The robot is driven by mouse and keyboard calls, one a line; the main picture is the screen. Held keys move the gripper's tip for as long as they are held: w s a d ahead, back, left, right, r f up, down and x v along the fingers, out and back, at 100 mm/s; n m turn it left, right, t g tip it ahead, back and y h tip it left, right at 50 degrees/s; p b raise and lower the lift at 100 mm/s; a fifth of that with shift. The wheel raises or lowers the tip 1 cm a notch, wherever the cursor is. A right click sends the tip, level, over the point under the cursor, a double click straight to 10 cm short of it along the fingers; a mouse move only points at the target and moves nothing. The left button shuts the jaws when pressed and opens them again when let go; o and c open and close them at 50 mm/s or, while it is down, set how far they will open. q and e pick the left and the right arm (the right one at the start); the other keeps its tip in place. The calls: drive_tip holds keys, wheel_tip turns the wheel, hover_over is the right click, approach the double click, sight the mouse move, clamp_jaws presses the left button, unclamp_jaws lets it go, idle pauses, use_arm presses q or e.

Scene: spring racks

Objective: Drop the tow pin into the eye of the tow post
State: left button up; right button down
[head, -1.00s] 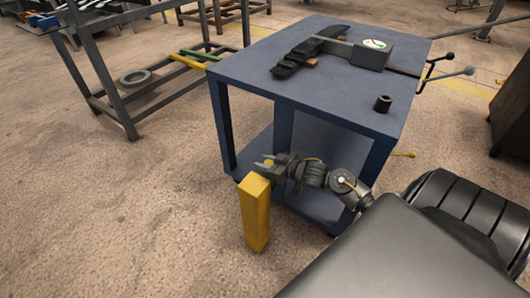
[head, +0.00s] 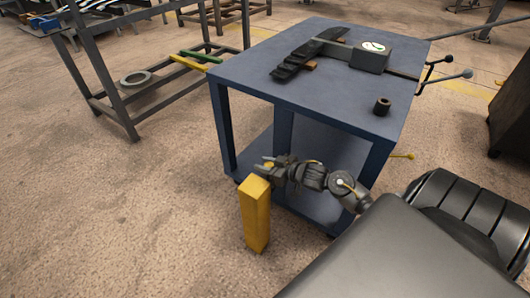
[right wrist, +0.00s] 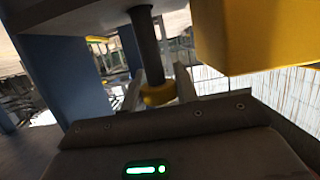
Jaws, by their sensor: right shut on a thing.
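The yellow tow post (head: 256,215) stands upright on the floor, in front of the blue table's near left corner. My right gripper (head: 266,163) is beside and slightly behind its top in the head view. In the right wrist view my right gripper (right wrist: 158,95) is shut on the tow pin at its yellow collar. The pin's dark shaft (right wrist: 146,45) runs from there to the top of the picture. The tow post (right wrist: 265,35) fills the upper right there, beside the shaft. The eye is not clearly visible, and I cannot tell whether the shaft is in it. My left gripper is out of view.
The blue table (head: 345,110) stands behind my right arm, with an open lower shelf. A small dark cylinder (head: 382,105) and a grey box (head: 371,55) are on its top. A metal rack (head: 150,75) stands at left. The floor left of the post is clear.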

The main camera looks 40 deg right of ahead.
drive_tip(key=shift+r, duration=0.1)
drive_tip(key=shift+f, duration=0.2)
idle(0.4)
drive_tip(key=shift+f, duration=0.35)
drive_tip(key=shift+f+b, duration=0.3)
drive_tip(key=shift+f, duration=0.3)
drive_tip(key=c, duration=1)
unclamp_jaws()
drive_tip(key=shift+s, duration=0.1)
drive_tip(key=p+v, duration=0.3)
drive_tip(key=v, duration=0.7)
drive_tip(key=shift+s+r, duration=0.2)
drive_tip(key=shift+s, duration=0.05)
drive_tip(key=shift+d, duration=0.15)
